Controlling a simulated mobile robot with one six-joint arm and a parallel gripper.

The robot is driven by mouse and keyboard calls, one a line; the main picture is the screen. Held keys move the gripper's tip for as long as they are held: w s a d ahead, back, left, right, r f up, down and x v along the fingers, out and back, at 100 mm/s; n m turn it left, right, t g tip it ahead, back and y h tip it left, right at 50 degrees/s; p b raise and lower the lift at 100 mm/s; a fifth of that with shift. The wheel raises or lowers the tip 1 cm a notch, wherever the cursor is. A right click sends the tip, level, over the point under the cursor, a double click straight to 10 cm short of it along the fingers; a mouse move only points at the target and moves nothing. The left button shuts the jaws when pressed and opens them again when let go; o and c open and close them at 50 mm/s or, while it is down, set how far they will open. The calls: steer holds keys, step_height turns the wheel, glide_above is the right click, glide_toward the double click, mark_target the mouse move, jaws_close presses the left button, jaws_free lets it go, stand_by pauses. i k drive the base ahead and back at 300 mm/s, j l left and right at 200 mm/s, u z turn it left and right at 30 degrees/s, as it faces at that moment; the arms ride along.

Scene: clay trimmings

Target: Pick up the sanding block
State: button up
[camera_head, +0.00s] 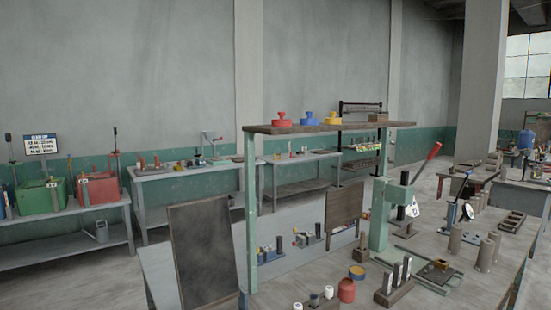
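I cannot make out the sanding block for certain. A small brown block (377,117) sits on the right part of a raised wooden shelf (350,127); I cannot tell whether it is the sanding block. Many other small pieces on the benches are too small to name. My gripper is not in view.
The shelf also bears red (281,120), blue (309,118) and yellow (333,118) knobbed pieces. Green (38,197) and red (99,190) bins stand left.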

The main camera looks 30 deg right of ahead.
mark_target(372, 118)
steer(key=z, duration=1.65)
